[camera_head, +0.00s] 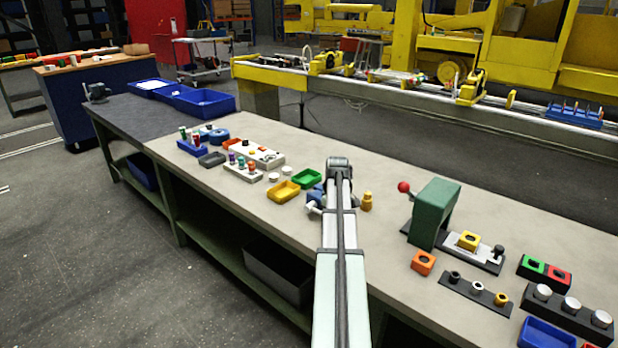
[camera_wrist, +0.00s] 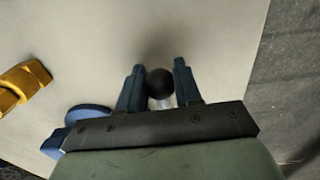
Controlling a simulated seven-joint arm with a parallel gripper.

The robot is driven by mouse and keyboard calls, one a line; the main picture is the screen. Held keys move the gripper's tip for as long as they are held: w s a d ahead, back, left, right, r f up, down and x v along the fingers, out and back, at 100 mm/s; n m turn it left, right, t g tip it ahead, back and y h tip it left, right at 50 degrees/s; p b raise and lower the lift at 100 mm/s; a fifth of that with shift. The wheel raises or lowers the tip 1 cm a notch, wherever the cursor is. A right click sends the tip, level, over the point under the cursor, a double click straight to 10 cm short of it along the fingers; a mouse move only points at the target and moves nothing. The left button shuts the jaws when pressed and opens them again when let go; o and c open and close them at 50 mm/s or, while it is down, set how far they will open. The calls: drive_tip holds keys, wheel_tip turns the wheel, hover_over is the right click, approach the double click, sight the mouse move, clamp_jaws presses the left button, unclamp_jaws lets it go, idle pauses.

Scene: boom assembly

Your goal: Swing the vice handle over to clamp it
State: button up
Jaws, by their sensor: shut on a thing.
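In the wrist view, the two blue fingers of my gripper (camera_wrist: 160,78) stand on either side of a black ball knob (camera_wrist: 160,84), shut on it. A short pale rod (camera_wrist: 163,103) shows just below the knob and looks like part of the handle. A blue round part (camera_wrist: 90,112), likely of the vice, lies left of the fingers, partly hidden by my gripper's body. In the head view, the blue vice (camera_head: 314,196) shows beside my arm on the bench. My arm hides much of it, as well as the knob and fingertips. The jaw opening cannot be seen.
A brass part (camera_head: 367,202) stands right of my arm; it also shows in the wrist view (camera_wrist: 24,82). Green (camera_head: 307,178) and yellow (camera_head: 283,191) trays lie to the left. A green press (camera_head: 434,212) with a red ball lever stands to the right.

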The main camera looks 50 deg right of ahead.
drive_tip(key=shift+d+f, duration=0.1)
drive_tip(key=shift+f, duration=0.1)
idle(0.4)
drive_tip(key=o, duration=0.7)
drive_tip(key=shift+c, duration=0.2)
drive_tip(key=shift+r, duration=0.1)
drive_tip(key=shift+r, duration=3.95)
